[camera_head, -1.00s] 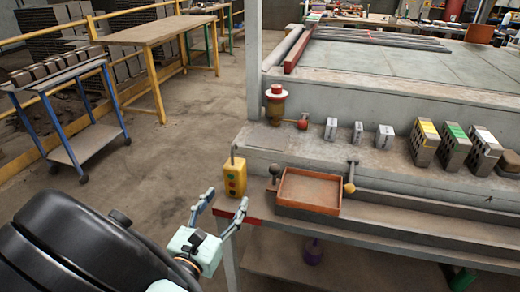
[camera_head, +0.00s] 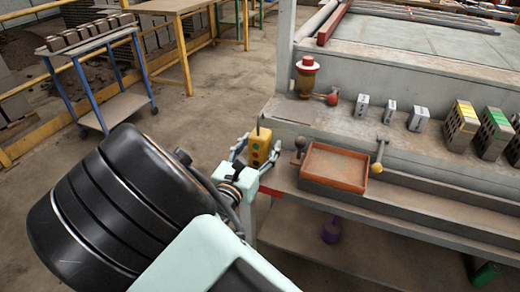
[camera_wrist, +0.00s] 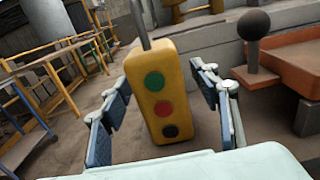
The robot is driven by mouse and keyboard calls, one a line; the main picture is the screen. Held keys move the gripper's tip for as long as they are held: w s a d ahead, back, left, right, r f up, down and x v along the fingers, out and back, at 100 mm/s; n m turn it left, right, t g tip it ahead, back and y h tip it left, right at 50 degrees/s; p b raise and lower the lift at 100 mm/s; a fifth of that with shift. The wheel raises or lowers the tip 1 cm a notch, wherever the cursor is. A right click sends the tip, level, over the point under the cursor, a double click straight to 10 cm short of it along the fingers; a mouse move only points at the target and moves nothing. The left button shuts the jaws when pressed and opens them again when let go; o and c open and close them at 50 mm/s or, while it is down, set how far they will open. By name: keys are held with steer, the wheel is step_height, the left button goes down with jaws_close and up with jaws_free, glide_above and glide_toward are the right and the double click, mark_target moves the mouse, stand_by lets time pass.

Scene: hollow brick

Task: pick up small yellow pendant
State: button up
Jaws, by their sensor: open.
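The small yellow pendant (camera_head: 260,147) is a yellow box with a column of round buttons and a thin stem on top. It stands upright at the left end of the grey workbench ledge. In the wrist view the pendant (camera_wrist: 163,100) shows green, red and black buttons, and it looks tilted there. My gripper (camera_head: 256,148) is open, with one finger on each side of the pendant. In the wrist view the fingers of my gripper (camera_wrist: 163,105) flank it with visible gaps. Its back face is hidden.
An orange-brown tray (camera_head: 334,168) lies right of the pendant, with a dark ball-topped lever (camera_head: 299,146) between them and a yellow-knobbed lever (camera_head: 379,152) beyond. A red-topped valve (camera_head: 307,72) and several grey blocks (camera_head: 389,110) stand behind. Open floor lies to the left.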

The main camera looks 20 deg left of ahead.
steer(key=shift+c, duration=0.7)
jaws_close()
steer(key=shift+r, duration=0.2)
